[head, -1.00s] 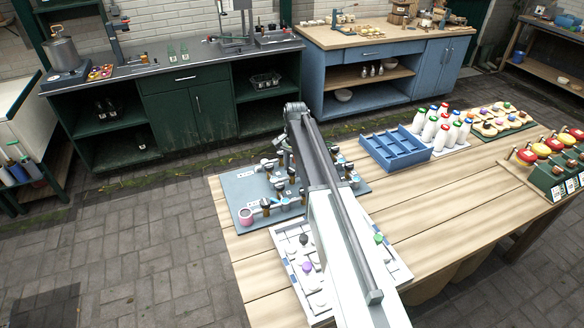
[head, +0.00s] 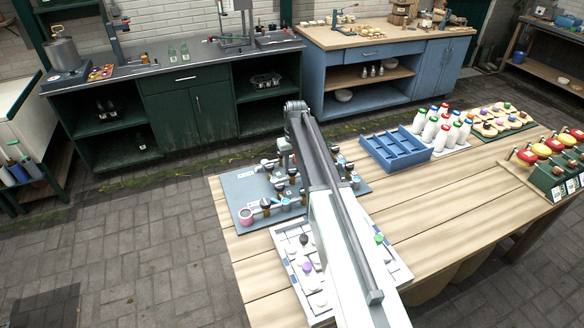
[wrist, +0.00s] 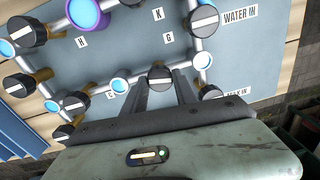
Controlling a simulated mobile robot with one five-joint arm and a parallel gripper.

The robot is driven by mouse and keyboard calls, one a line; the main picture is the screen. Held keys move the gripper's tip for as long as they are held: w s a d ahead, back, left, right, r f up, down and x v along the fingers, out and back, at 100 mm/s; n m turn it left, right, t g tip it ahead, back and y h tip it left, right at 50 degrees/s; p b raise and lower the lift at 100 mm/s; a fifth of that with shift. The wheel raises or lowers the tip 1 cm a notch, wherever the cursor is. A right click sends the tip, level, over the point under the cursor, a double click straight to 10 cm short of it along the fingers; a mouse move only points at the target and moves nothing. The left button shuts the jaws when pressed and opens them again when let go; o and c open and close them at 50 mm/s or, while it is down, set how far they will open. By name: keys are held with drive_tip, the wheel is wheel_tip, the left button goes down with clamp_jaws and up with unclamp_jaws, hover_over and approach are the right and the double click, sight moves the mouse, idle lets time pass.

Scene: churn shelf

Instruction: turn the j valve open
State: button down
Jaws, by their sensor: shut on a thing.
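The valve board (head: 237,188) lies on the wooden table, with pipes and several black knobs. In the wrist view the grey-blue board (wrist: 130,45) shows printed letters H, K, G and C; I cannot make out a J. My gripper (wrist: 160,85) is shut on a black valve knob (wrist: 160,77) with a white bar across its top. The bar lies nearly level in the picture, roughly along the pipe beside it. This knob's own letter is not visible, so I cannot tell which valve it is. In the head view my arm hides the fingertips.
Other knobs stand close by, one at the upper right (wrist: 204,20) and one at the lower left (wrist: 75,103). A white tray (head: 285,240) with small pieces lies in front of the board. A blue crate (head: 395,150) and several bottles (head: 440,130) stand to the right.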

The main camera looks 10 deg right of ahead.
sight(293, 169)
drive_tip(key=shift+n, duration=1.2)
drive_tip(key=c, duration=1)
unclamp_jaws()
drive_tip(key=shift+o, duration=0.2)
wheel_tip(293, 169, up, 8)
drive_tip(key=p, duration=0.8)
drive_tip(key=shift+d, duration=0.15)
drive_tip(key=shift+f, duration=0.1)
